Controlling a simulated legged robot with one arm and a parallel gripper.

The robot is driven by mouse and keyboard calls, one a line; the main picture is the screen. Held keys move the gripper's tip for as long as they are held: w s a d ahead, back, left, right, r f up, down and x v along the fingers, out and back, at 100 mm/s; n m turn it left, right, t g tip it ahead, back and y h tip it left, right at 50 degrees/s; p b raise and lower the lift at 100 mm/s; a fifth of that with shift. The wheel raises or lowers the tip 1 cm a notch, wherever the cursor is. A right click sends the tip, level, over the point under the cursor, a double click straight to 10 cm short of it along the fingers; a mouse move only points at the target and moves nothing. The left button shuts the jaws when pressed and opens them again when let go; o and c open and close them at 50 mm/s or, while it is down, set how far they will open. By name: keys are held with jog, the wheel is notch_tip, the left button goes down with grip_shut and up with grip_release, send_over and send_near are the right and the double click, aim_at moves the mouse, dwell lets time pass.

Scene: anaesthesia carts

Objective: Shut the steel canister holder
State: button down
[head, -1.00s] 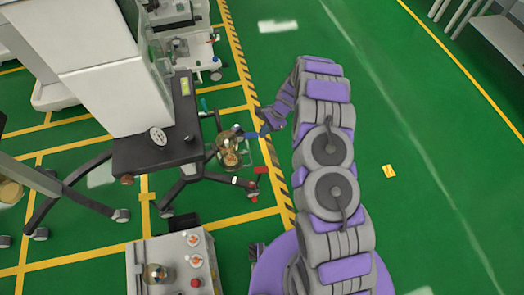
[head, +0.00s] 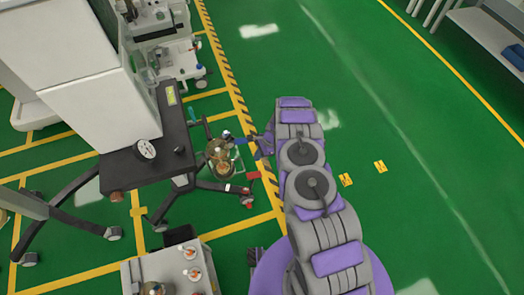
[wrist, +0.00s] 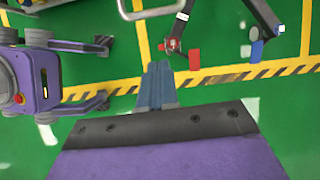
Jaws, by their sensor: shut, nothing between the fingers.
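The steel canister holder (head: 238,168) is a thin metal frame around a glass canister (head: 222,160) with a brassy inside, on the right side of the dark wheeled stand. In the wrist view, a curved steel bar (wrist: 150,13) at the top edge looks like part of the holder; the rest is cut off. My gripper (head: 245,138) is just right of the canister in the head view. Its blue fingers (wrist: 157,72) are together and empty in the wrist view, pointing toward the bar with a gap in the picture. Whether they touch the holder in the head view I cannot tell.
A dark wheeled stand (head: 145,165) with a gauge carries a tall white cabinet (head: 95,95) at left. A red pedal (wrist: 194,59) and stand legs lie low near the fingers. A grey cart (head: 165,270) stands in front.

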aim_at(211, 172)
jog(key=shift+s+a+f+b, duration=0.15)
jog(key=shift+s+a+b, duration=0.1)
jog(key=shift+a, duration=0.5)
jog(key=shift+s+a+f+b, duration=0.15)
jog(key=shift+s+a, duration=0.1)
jog(key=shift+a, duration=0.5)
jog(key=shift+s+a+f+b, duration=0.15)
jog(key=shift+s+a, duration=0.1)
jog(key=shift+a, duration=0.5)
jog(key=shift+a, duration=0.1)
jog(key=s+a, duration=0.1)
jog(key=a, duration=0.4)
jog(key=s+a, duration=0.2)
jog(key=a, duration=0.4)
jog(key=s+a, duration=0.1)
jog(key=a, duration=0.4)
jog(key=shift+s+a, duration=0.2)
jog(key=shift+s, duration=0.2)
